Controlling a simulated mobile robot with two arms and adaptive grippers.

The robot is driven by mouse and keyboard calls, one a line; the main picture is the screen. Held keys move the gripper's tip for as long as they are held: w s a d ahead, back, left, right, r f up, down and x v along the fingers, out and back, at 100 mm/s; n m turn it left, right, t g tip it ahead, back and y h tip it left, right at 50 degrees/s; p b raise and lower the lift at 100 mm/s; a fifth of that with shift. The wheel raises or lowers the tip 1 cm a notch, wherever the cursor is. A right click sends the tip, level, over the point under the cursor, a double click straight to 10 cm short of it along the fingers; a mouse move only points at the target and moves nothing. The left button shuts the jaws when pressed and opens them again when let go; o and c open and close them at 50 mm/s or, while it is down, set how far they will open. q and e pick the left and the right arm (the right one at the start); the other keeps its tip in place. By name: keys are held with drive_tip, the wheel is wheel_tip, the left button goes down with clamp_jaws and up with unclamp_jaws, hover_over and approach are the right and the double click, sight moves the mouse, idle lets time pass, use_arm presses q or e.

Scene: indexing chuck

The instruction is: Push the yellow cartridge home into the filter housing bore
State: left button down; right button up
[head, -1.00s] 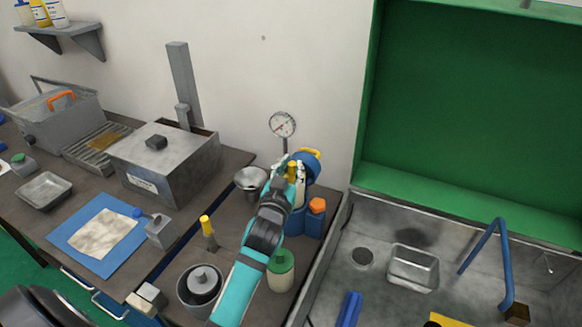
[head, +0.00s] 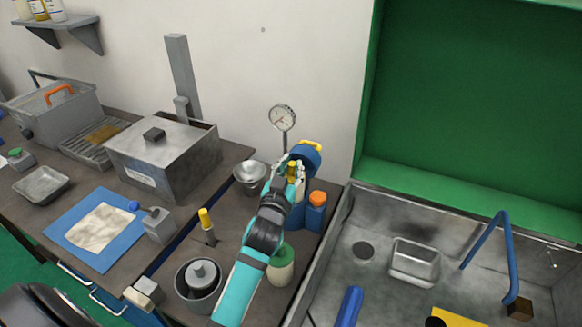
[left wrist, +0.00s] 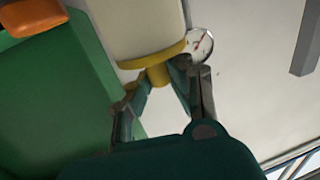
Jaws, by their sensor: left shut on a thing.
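The yellow cartridge (left wrist: 155,57) shows in the left wrist view as a pale cylinder with a yellow rim and yellow stub. My left gripper (left wrist: 168,85) is shut on that stub. In the head view, my left gripper (head: 288,178) is at the blue housing (head: 312,156) on the back of the bench, with a bit of yellow between its fingers. The gripper hides the housing's near side and bore, so I cannot tell how deep the cartridge sits. My right gripper is not in view.
A pressure gauge (head: 283,118) stands just behind. A metal bowl (head: 249,174) is left of the gripper, and an orange-capped blue bottle (head: 317,210) is right of it. A green-lidded jar (head: 281,268) stands beside my arm. A sink (head: 385,235) lies to the right.

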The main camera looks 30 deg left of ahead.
sight(291, 182)
use_arm(q)
drive_tip(key=shift+f+b, duration=1.65)
drive_tip(key=shift+f, duration=0.7)
